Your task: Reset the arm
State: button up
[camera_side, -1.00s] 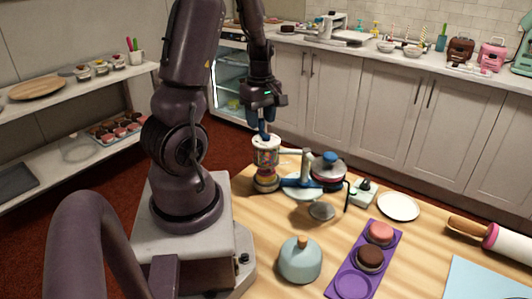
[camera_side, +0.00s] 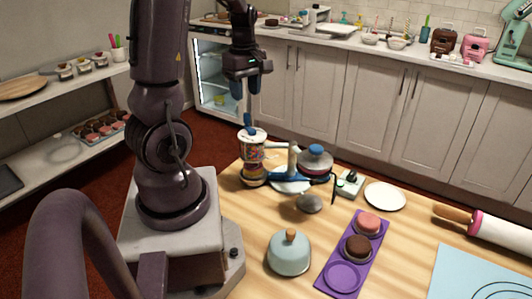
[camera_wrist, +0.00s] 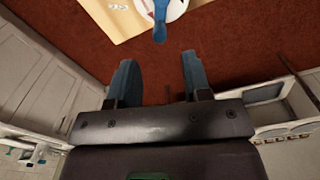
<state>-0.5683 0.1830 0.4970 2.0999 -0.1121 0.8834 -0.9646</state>
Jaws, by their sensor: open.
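My gripper (camera_side: 246,106) is open and empty, with its two blue fingers pointing down just above the white-topped jar of coloured bits (camera_side: 251,152) at the table's back left corner. In the wrist view the fingers (camera_wrist: 158,75) stand apart with only red floor between them. A blue part over a white round shape (camera_wrist: 160,18) shows beyond the fingertips; I cannot tell exactly what it is. Beside the jar is a blue and white stand, with a blue-topped round container (camera_side: 315,160) near it.
The wooden table (camera_side: 235,215) holds a domed cover (camera_side: 290,253), a purple tray (camera_side: 330,255) with two small cakes, a white plate (camera_side: 385,196), a rolling pin (camera_side: 495,230) and a light blue mat (camera_side: 470,275). White cabinets (camera_side: 370,95) stand behind. Shelves are at left.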

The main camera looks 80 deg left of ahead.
jog(key=shift+s+d+f+m, duration=0.1)
jog(key=shift+m, duration=0.6)
jog(key=w+d+r+m+t, duration=0.1)
jog(key=d+r+m, duration=0.4)
jog(key=d+m, duration=0.6)
jog(key=w+d+r+m+t, duration=0.2)
jog(key=d+r+m+t, duration=0.2)
jog(key=d+m, duration=0.7)
jog(key=d+r, duration=0.2)
jog(key=d, duration=0.3)
jog(key=shift+d+r+m+t, duration=0.15)
jog(key=shift+d+m+t, duration=0.15)
